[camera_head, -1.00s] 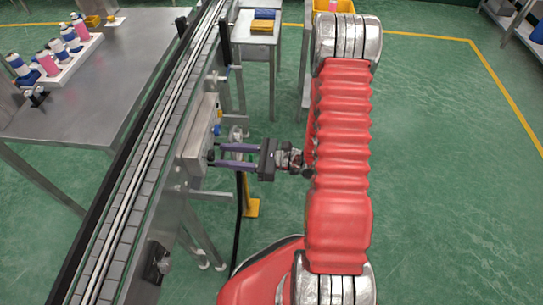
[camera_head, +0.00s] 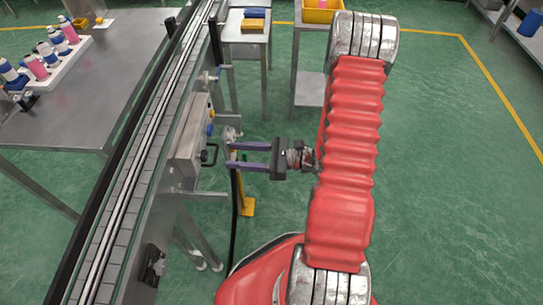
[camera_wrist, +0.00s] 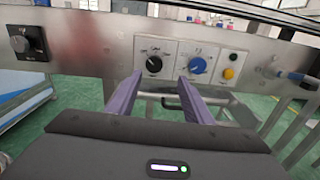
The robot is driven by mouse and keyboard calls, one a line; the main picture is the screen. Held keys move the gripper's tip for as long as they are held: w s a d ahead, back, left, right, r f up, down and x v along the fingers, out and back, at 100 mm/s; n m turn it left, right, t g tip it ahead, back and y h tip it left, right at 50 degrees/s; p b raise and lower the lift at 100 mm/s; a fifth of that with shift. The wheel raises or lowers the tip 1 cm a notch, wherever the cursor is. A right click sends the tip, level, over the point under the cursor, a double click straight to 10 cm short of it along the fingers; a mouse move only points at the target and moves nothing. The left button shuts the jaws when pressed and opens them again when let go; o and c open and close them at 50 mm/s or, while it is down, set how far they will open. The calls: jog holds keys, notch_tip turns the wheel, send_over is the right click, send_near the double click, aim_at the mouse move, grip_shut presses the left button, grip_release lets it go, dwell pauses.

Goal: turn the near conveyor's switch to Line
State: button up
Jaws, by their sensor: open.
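The near conveyor's control panel (camera_head: 190,137) is a metal box on the conveyor's side. In the wrist view it shows a black knob (camera_wrist: 154,64) on a white plate and a blue knob (camera_wrist: 197,66) on another plate. Their labels are too small to read, so I cannot tell which position either knob points to. My gripper (camera_wrist: 159,79) is open and empty, with purple fingers. It points at the panel and stands apart from it. The black knob lies between the fingertips in the wrist view. In the head view my gripper (camera_head: 230,155) is to the panel's right.
A black square rotary switch (camera_wrist: 28,43) is at the far left. The conveyor belt (camera_head: 132,170) runs along the left. Green floor is open to the right.

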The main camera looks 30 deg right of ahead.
jog(key=v, duration=0.9)
jog(key=shift+d, duration=0.3)
dwell(0.9)
jog(key=shift+s+d, duration=0.1)
jog(key=shift+s, duration=0.05)
jog(key=v, duration=1.3)
jog(key=shift+s+d, duration=0.2)
jog(key=shift+d, duration=0.05)
